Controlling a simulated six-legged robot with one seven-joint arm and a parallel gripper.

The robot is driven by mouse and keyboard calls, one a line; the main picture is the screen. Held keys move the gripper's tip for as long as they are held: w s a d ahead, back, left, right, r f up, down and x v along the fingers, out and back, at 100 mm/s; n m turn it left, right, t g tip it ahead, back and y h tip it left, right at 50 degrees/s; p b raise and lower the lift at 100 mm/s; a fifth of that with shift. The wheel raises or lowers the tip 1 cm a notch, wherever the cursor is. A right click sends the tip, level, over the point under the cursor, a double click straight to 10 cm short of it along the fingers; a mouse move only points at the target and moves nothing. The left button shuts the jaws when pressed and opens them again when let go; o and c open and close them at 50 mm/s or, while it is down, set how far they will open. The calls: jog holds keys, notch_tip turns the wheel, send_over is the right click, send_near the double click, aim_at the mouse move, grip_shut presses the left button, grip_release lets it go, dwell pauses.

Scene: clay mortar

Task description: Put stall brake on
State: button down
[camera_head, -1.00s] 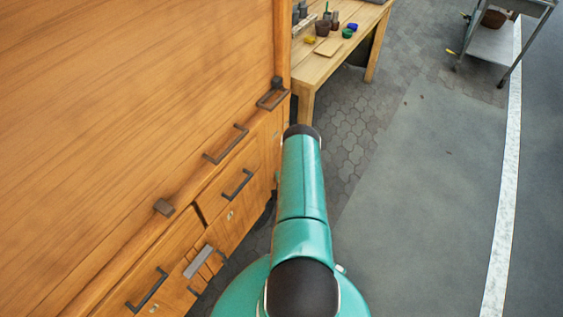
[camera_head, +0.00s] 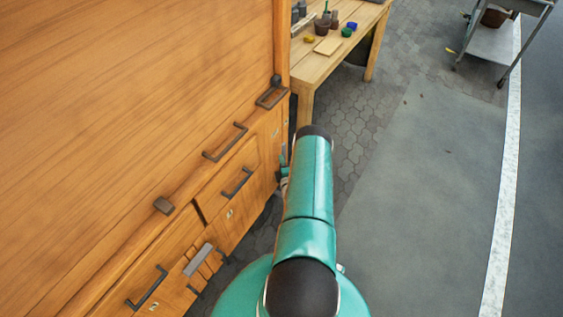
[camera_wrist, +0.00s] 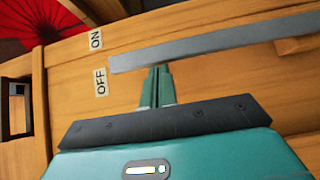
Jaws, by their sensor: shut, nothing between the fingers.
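In the wrist view, a long flat grey lever (camera_wrist: 220,42), which looks like the stall brake, lies across a wooden panel. Its free left end sits between the ON label (camera_wrist: 96,40) and the OFF label (camera_wrist: 100,80), closer to OFF. My gripper (camera_wrist: 158,72) is shut and empty. Its fingertips are at the lever's lower edge, on the OFF side, near the free end; I cannot tell whether they touch it. In the head view my arm hides most of the gripper beside the cabinet's end, and I cannot make out the lever clearly there.
The wooden stall cabinet (camera_head: 150,95) with dark handles fills the left. A worktable (camera_head: 312,68) with pots stands beyond it. A metal cart (camera_head: 492,45) stands at the far right. The paved floor right of my arm is clear. A red fan-like object (camera_wrist: 25,20) shows top left.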

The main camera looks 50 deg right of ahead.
jog(key=d+m+g+y, duration=0.1)
jog(key=d, duration=0.5)
jog(key=shift+w+d+r+m, duration=0.25)
jog(key=shift+w+d+m, duration=0.05)
jog(key=shift+w+d, duration=0.05)
jog(key=shift+d+r, duration=0.1)
jog(key=shift+a, duration=0.2)
